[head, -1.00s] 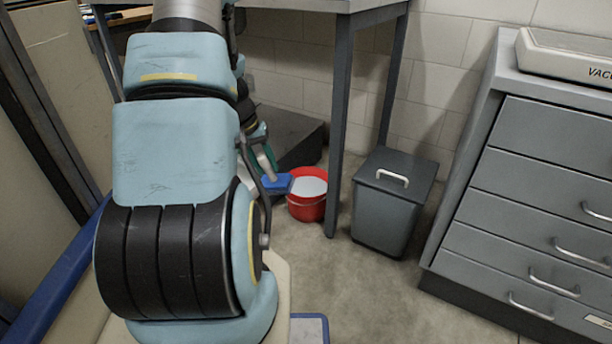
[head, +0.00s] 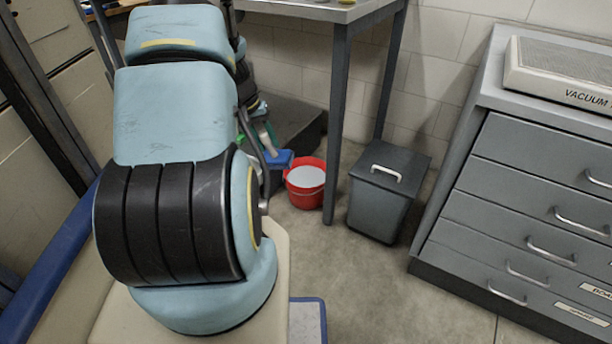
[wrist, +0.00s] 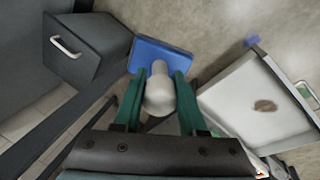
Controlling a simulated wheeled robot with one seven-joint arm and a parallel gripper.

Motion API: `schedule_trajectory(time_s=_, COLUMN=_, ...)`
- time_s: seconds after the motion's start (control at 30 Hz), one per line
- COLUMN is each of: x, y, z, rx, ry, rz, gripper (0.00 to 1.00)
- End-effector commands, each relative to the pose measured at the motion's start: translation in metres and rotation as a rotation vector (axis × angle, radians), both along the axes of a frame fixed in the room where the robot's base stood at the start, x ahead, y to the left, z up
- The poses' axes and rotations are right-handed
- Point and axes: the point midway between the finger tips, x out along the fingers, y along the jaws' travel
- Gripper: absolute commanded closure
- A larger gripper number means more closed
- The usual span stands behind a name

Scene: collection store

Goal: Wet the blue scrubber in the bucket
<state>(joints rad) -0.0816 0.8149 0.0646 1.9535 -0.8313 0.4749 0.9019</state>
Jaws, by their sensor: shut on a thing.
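The blue scrubber (wrist: 160,55) has a flat blue head and a pale rounded handle. My gripper (wrist: 158,82) is shut on the handle, with one green finger on each side. In the head view, the scrubber (head: 281,159) is beside the left rim of the red bucket (head: 305,198), partly behind my arm. The bucket stands on the floor, and pale grey liquid shows inside it. I cannot tell whether the scrubber touches the rim. The bucket cannot be made out in the wrist view.
A grey lidded bin (head: 383,197) stands right of the bucket, beyond a table leg (head: 337,130). A grey drawer cabinet (head: 530,190) fills the right side. Bare floor (head: 350,275) lies in front. A pale stained surface (wrist: 240,95) is at right in the wrist view.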

Motion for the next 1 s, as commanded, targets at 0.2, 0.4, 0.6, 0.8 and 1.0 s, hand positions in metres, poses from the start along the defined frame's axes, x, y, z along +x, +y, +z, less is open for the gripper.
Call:
schedule_trajectory(time_s=0.2, x=0.0, y=0.0, z=-0.009, rx=0.0, ry=0.0, rz=0.0, gripper=1.0)
schedule_trajectory(time_s=0.4, x=0.0, y=0.0, z=-0.025, rx=0.0, ry=-0.001, rz=0.0, gripper=1.0)
schedule_trajectory(time_s=0.6, x=0.0, y=0.0, z=-0.04, rx=0.0, ry=0.0, rz=0.0, gripper=1.0)
schedule_trajectory(time_s=0.8, x=0.0, y=0.0, z=-0.055, rx=0.0, ry=0.0, rz=0.0, gripper=1.0)
schedule_trajectory(time_s=1.0, x=0.0, y=0.0, z=-0.07, rx=0.0, ry=0.0, rz=0.0, gripper=1.0)
